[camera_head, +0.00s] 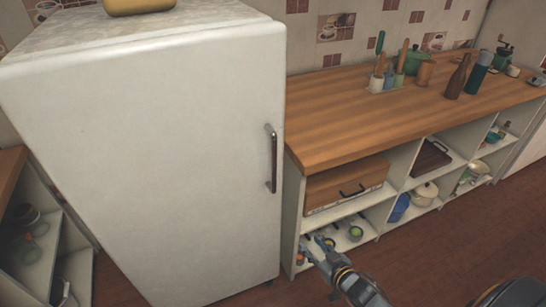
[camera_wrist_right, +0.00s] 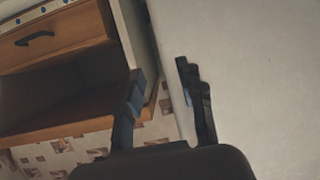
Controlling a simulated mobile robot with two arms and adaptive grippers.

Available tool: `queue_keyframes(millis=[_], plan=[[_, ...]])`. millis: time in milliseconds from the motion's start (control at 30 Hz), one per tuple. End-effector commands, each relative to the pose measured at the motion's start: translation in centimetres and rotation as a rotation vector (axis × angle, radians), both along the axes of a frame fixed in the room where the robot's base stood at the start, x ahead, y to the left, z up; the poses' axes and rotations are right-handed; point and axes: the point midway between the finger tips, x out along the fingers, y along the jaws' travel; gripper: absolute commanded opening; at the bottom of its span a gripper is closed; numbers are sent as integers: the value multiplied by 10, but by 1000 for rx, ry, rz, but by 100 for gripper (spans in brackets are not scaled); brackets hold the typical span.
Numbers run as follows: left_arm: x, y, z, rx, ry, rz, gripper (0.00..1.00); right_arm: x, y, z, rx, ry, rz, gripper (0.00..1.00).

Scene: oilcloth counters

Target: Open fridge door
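The white fridge (camera_head: 150,150) stands at the left of the head view with its door shut. Its dark vertical door handle (camera_head: 271,158) is on the door's right edge. My right gripper (camera_head: 317,243) is below and to the right of the handle, in front of the low shelves and apart from the door. In the right wrist view its two fingers (camera_wrist_right: 162,85) are spread with nothing between them. A pale surface that looks like the fridge (camera_wrist_right: 260,60) fills the right of that view. I cannot make out the handle there. My left gripper is not in view.
A wooden counter (camera_head: 350,115) with open shelves stands right of the fridge. Bottles, utensils and a green pot (camera_head: 413,62) are on it. A wooden box (camera_head: 345,188) and bowls fill the shelves. Another shelf unit (camera_head: 45,255) stands at the left. Red-brown floor (camera_head: 440,250) is free in front.

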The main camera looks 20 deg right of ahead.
Motion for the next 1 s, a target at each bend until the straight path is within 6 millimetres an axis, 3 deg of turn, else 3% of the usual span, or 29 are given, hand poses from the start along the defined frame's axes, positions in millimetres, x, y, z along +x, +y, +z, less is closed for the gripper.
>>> queue_keyframes(millis=[33,100,200,300,567,1000], plan=[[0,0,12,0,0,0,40,14,4,56,13,-92,27,38],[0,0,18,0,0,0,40,26,11,112,34,-191,58,38],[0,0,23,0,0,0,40,33,21,169,58,-292,98,38],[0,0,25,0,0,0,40,35,27,199,70,-347,124,38],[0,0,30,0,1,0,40,57,33,211,76,-368,131,38],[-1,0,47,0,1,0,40,145,51,211,76,-367,130,38]])
